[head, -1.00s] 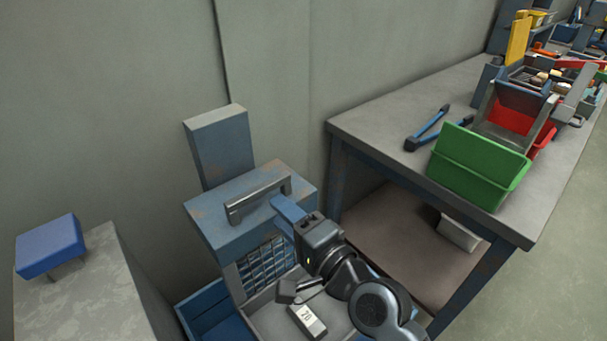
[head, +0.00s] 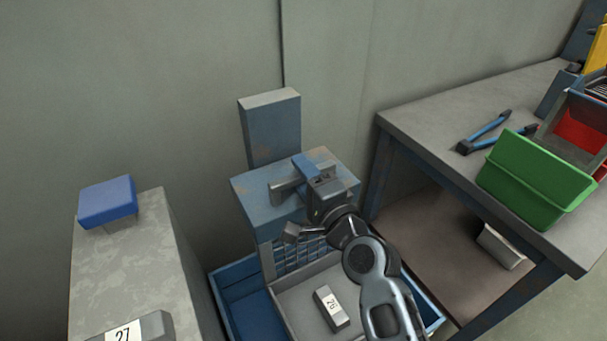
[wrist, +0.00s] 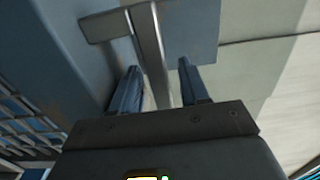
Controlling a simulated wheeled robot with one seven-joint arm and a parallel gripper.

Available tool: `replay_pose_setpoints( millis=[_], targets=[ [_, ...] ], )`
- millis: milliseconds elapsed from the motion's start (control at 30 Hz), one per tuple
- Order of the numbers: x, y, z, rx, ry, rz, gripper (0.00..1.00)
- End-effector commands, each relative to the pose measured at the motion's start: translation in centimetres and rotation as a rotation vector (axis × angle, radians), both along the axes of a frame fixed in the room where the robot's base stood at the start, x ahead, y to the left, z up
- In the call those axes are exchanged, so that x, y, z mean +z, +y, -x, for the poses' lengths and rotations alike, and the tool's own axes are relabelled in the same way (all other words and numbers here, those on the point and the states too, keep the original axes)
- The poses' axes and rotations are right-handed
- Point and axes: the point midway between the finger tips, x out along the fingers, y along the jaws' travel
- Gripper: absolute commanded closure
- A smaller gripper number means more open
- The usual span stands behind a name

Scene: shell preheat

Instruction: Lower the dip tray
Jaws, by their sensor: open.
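The dip tray unit has a worn blue block (head: 255,203) on top, with a grey bar handle (head: 283,188) on it. A wire mesh (head: 290,257) hangs below the block's front. My gripper (head: 304,165) is at the handle's right part and hides some of it. In the wrist view my gripper (wrist: 158,88) is open, and the handle bar (wrist: 148,45) runs between its two blue fingers. The bar lies nearer the left finger. I cannot tell whether either finger touches it.
A grey tray (head: 293,300) holds a block labelled 26 (head: 331,308). A grey pedestal (head: 130,270) carries a blue pad (head: 107,201) and a block labelled 27 (head: 140,329). A workbench (head: 420,118) with a green bin (head: 535,180) stands right.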

Motion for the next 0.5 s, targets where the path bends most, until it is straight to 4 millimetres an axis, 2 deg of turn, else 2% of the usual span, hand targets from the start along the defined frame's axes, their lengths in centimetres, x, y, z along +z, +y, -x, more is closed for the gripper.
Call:
replay_pose_setpoints(
  millis=[67, 500],
  targets=[
    [0.0, -0.02, 0.01, 0.0, 0.0, 0.0, 0.55],
    [-0.02, -0.04, 0.04, 0.0, 0.0, 0.0, 0.97]
  ],
)
